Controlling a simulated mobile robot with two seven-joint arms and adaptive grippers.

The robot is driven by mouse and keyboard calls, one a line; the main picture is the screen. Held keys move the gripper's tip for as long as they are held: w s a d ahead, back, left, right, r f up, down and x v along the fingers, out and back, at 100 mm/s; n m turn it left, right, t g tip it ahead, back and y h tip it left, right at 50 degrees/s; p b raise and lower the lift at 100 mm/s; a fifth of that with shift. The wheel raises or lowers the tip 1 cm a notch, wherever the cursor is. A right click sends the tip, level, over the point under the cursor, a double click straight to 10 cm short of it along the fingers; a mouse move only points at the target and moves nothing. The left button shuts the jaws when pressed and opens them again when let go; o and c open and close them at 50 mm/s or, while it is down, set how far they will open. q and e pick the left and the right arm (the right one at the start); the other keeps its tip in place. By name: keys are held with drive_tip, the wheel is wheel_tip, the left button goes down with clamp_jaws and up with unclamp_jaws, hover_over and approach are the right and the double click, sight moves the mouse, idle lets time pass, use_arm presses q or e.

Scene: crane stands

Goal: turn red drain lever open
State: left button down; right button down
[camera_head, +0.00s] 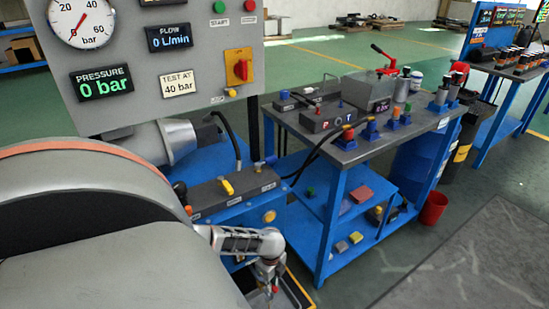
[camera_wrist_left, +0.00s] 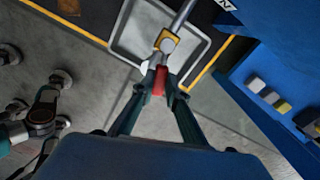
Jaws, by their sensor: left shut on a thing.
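The red drain lever (camera_wrist_left: 159,81) sits between my left gripper's fingertips in the left wrist view. It extends from a brass-coloured valve (camera_wrist_left: 166,42) at the end of a grey pipe (camera_wrist_left: 181,17). My left gripper (camera_wrist_left: 160,88) is shut on the lever, with a finger at each side. In the head view my left gripper (camera_head: 270,279) is low in the middle, in front of the blue unit, and a small red bit of the lever (camera_head: 275,289) shows at its fingertips. The gripper hides part of the lever. My right gripper does not show clearly in either view.
A grey tray (camera_wrist_left: 122,30) with yellow-edged dark floor around it lies below the valve. The gauge panel (camera_head: 215,65) stands at upper left and reads 0 bar. A blue workbench (camera_head: 335,200) stands to the right. Grey floor is free at lower right.

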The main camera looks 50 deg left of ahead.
use_arm(q)
drive_tip(key=s+m, duration=0.1)
drive_tip(key=m, duration=0.2)
drive_tip(key=shift+s+f, duration=0.15)
drive_tip(key=shift+s, duration=0.2)
drive_tip(key=shift+s+m, duration=0.15)
drive_tip(key=shift+m, duration=0.25)
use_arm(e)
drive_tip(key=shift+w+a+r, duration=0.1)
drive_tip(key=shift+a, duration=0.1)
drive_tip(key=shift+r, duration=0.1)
use_arm(q)
drive_tip(key=c, duration=2)
unclamp_jaws()
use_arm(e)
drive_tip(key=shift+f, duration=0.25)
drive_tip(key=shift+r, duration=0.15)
use_arm(q)
drive_tip(key=shift+r, duration=0.3)
wheel_tip(320, 180, up, 12)
drive_tip(key=shift+f, duration=0.25)
